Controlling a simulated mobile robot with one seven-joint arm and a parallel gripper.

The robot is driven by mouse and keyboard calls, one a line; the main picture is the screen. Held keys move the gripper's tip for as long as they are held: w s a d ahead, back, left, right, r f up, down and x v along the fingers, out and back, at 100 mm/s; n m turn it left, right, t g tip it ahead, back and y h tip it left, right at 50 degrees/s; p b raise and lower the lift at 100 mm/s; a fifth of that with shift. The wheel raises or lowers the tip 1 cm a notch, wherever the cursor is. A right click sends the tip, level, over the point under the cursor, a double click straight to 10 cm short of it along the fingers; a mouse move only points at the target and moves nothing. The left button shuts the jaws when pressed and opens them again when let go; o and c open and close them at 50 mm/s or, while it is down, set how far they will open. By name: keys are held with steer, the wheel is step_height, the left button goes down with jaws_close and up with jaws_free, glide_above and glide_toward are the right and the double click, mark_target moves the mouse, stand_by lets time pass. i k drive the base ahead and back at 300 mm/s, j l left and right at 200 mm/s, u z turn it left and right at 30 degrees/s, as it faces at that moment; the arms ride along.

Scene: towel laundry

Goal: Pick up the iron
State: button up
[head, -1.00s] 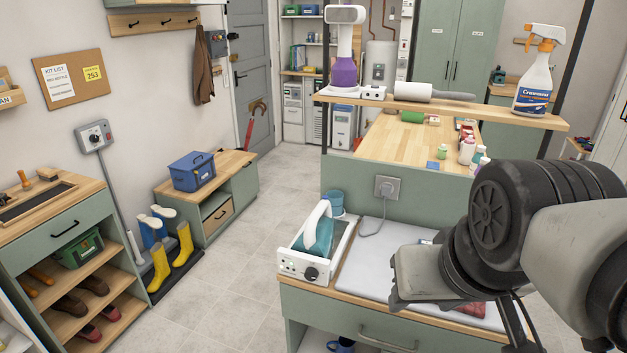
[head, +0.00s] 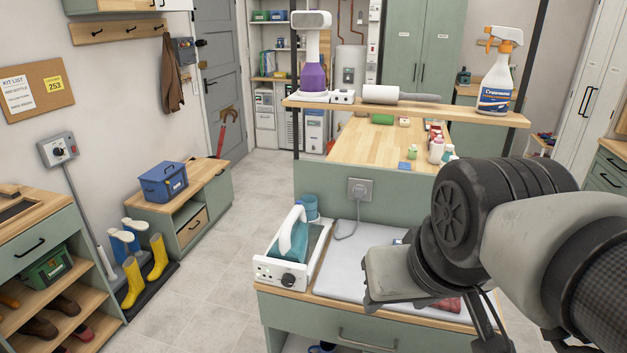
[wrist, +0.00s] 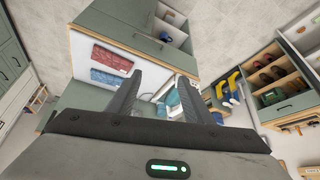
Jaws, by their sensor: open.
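The iron (head: 293,236) has a teal body and a white handle. It rests in a white stand (head: 277,272) with a dark dial, at the left end of the worktop. In the wrist view, a teal shape, seemingly the iron (wrist: 172,97), shows partly between and behind my fingers. My gripper (wrist: 160,82) is open, with its two dark fingers apart and nothing held. In the head view, my arm is right of the iron and clear of it, and my fingers are mostly hidden.
A pale ironing pad (head: 345,268) covers the worktop right of the stand. A blue cup (head: 310,208) stands behind the iron. A shelf (head: 350,107) above the back holds a spray bottle (head: 497,75), a lint roller (head: 382,94) and a purple-and-white device (head: 312,60).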

mark_target(293, 244)
steer(key=i+j+z, duration=0.15)
steer(key=j, duration=0.2)
steer(key=i+j+z, duration=0.3)
steer(key=j, duration=0.55)
steer(key=j+z, duration=0.2)
steer(key=j, duration=0.55)
steer(key=i+l, duration=0.15)
steer(key=i, duration=0.2)
